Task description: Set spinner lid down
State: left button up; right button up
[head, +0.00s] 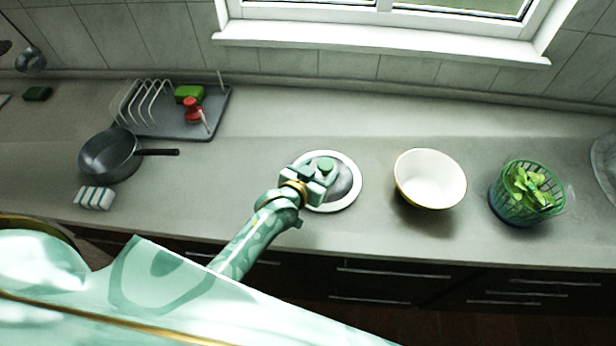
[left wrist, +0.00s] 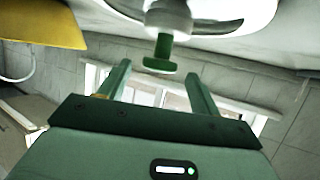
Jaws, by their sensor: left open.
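The spinner lid (head: 349,198) is a pale round disc with a clear grey middle and a green knob (head: 326,165). It appears to lie flat on the counter, left of the white bowl. My left gripper (head: 319,174) is over the lid at its knob, open. In the left wrist view, the green knob (left wrist: 158,60) is just beyond and between the two open fingertips (left wrist: 158,78), with gaps on both sides. The lid (left wrist: 235,14) shows there at the top edge, partly cut off. The green spinner basket (head: 512,208) with leaves stands at the right, uncovered. My right gripper is out of view.
A white bowl (head: 430,178), yellow outside, stands between lid and basket. At the left are a dark pan (head: 105,158), a striped sponge (head: 94,198) and a grey drying rack (head: 160,130) with a red-topped brush. The counter (head: 230,195) is clear left of the lid.

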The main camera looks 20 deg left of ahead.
pick_arm(q)
jog(key=p+v, duration=0.1)
jog(key=v, duration=0.7)
jog(key=shift+s+r, duration=0.1)
dwell(1.0)
